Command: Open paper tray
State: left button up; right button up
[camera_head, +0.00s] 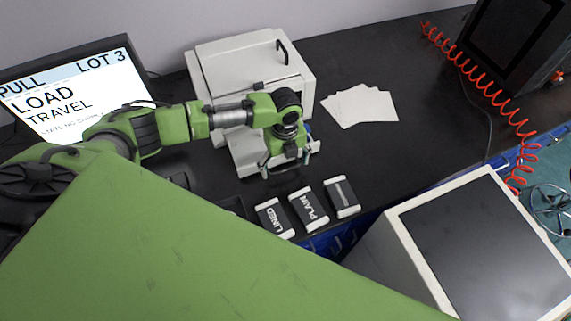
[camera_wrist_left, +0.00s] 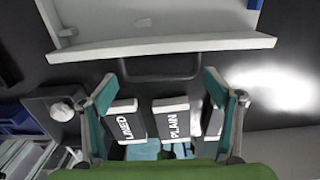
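The pale, boxy printer-like machine (camera_head: 225,65) stands at the back of the dark bench. Its low white front part, which looks like the paper tray (camera_head: 243,158), juts out toward me, partly hidden by my left arm. In the left wrist view the pale tray front (camera_wrist_left: 165,47) spans the top, with a dark bar handle (camera_wrist_left: 160,76) below it. My left gripper (camera_head: 290,160) is at this front. Its two fingers (camera_wrist_left: 160,82) are spread wide, one on each side of the handle, with nothing held. I cannot tell whether they touch it. My right gripper is not in view.
Several small boxes, including one marked LINED (camera_head: 274,218) and one marked PLAIN (camera_head: 309,209), lie in front of the tray near the bench edge. Loose white sheets (camera_head: 360,104) lie right of the machine. A monitor (camera_head: 75,95) stands left; a white-framed unit (camera_head: 490,245) stands right.

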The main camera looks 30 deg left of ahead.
pick_arm(q)
notch_tip(320, 180, up, 12)
dwell(0.5)
jog(key=shift+f, duration=0.1)
